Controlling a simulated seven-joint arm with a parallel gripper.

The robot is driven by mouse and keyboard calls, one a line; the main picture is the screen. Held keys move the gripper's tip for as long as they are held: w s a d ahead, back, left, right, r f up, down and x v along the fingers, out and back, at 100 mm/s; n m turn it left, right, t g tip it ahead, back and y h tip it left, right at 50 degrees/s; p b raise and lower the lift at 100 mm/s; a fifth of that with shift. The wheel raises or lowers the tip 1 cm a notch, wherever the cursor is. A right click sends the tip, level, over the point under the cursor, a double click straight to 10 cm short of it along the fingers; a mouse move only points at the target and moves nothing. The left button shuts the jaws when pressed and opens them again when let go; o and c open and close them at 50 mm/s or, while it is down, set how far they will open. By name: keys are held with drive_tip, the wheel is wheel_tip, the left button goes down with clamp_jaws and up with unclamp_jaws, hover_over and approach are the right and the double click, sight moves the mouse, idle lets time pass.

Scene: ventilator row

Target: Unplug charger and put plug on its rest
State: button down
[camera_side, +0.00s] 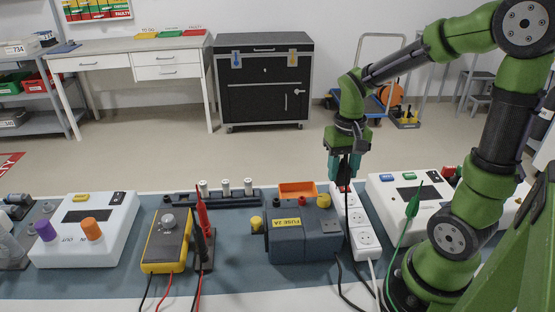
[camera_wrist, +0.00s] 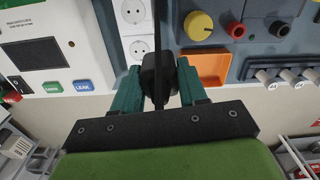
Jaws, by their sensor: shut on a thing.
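My gripper (camera_side: 344,178) is over the far end of the white socket strip (camera_side: 352,215) in the side view, pointing down. Its teal fingers are shut on the black plug (camera_wrist: 158,75), seen between them in the wrist view. The strip (camera_wrist: 148,27) shows open round sockets beside the plug. The fingers and plug hide the spot beneath, so I cannot tell whether the plug is seated or clear. I cannot make out which thing is the plug's rest.
A grey fuse box (camera_side: 300,240) stands left of the strip, with an orange tray (camera_side: 297,189) behind it. A white panel device (camera_side: 405,195) stands close on the right. A yellow multimeter (camera_side: 167,240) and red and black probes (camera_side: 203,225) are farther left. Cables lie in front.

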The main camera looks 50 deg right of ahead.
drive_tip(key=shift+n, duration=0.4)
drive_tip(key=a+r, duration=0.1)
drive_tip(key=a, duration=0.1)
drive_tip(key=a+r, duration=0.1)
drive_tip(key=a, duration=0.1)
drive_tip(key=a+r, duration=0.1)
drive_tip(key=a, duration=0.1)
drive_tip(key=shift+s+a+r, duration=0.15)
drive_tip(key=shift+a+r, duration=0.1)
drive_tip(key=shift+r, duration=0.1)
drive_tip(key=s+a+r+m, duration=0.2)
drive_tip(key=s+a+r, duration=0.1)
drive_tip(key=a, duration=0.1)
hover_over(331, 225)
drive_tip(key=shift+f, duration=3.5)
drive_tip(key=shift+w+f, duration=0.1)
drive_tip(key=shift+f, duration=1.05)
drive_tip(key=c, duration=0.5)
unclamp_jaws()
